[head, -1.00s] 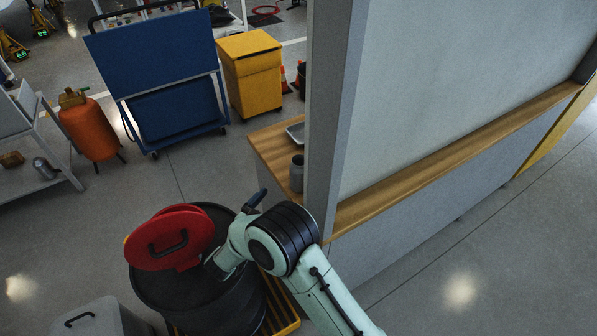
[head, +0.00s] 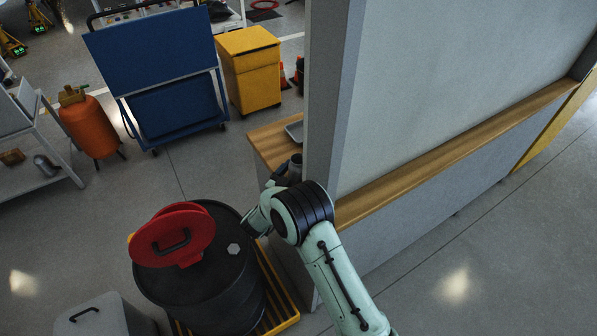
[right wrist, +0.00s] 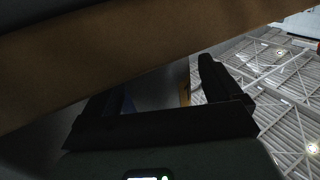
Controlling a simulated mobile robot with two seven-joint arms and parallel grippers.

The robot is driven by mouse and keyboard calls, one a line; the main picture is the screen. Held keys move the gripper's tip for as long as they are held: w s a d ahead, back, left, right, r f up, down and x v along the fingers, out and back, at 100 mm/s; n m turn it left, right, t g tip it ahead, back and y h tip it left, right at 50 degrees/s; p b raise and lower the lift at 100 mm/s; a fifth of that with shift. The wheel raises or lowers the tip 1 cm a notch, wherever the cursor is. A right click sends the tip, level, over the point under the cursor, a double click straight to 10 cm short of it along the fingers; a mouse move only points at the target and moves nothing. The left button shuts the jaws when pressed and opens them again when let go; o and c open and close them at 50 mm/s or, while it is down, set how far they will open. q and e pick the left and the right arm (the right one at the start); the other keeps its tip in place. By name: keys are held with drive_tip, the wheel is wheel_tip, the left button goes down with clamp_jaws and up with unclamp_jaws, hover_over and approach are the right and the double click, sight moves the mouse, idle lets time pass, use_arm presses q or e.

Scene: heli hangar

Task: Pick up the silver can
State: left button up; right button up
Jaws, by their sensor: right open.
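A grey, silver-looking can (head: 296,168) stands on the wooden counter beside the grey partition, partly hidden by the partition and my right arm. My right gripper (head: 282,172) is at the counter's near left edge, close to the can; the head view does not clearly show whether they touch. In the right wrist view the right gripper (right wrist: 162,88) has its two dark fingers apart, with no can clearly visible between them. My left gripper is out of view.
The wooden counter (head: 266,142) holds a metal tray (head: 295,130). The tall partition (head: 328,110) stands close to my right arm. A shelf at left holds a silvery vessel (head: 46,166).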

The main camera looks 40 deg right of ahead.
drive_tip(key=shift+s, duration=0.1)
drive_tip(key=c, duration=1.1)
drive_tip(key=shift+c, duration=0.2)
drive_tip(key=shift+r, duration=0.2)
